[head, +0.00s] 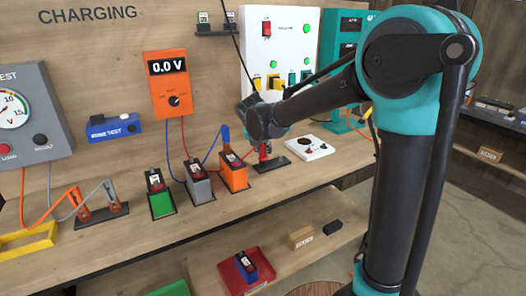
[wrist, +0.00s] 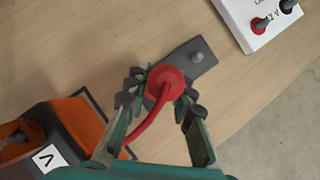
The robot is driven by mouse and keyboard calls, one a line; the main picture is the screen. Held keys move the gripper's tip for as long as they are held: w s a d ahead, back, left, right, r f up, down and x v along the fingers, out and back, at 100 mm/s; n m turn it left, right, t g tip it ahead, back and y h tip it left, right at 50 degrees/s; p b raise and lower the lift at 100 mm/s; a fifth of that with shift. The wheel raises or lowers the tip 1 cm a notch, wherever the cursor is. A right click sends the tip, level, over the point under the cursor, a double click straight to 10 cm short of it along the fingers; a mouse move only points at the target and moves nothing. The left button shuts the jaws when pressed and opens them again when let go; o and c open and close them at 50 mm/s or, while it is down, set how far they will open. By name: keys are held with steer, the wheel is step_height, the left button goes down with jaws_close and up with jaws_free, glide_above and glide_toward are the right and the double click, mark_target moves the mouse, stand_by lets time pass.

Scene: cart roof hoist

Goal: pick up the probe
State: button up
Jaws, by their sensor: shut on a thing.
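My gripper (wrist: 158,92) is shut on the red probe (wrist: 165,80), with one finger on each side of its round red top. A red cable runs from the probe down between the fingers in the wrist view. The probe is over a dark grey holder plate (wrist: 205,62), whose bare peg (wrist: 197,57) shows beside it. Whether the probe still touches the plate is hidden. In the head view, the red probe (head: 263,152) shows below my arm, at the holder (head: 276,165). The orange multimeter (head: 165,82) on the back wall reads 0.0 V.
Grey (head: 198,182) and green (head: 161,202) batteries stand farther left. A white plate with sockets (head: 310,147) lies to the right. A red tray (head: 226,278) is on the lower shelf.

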jaws_close()
steer(key=shift+r, duration=0.1)
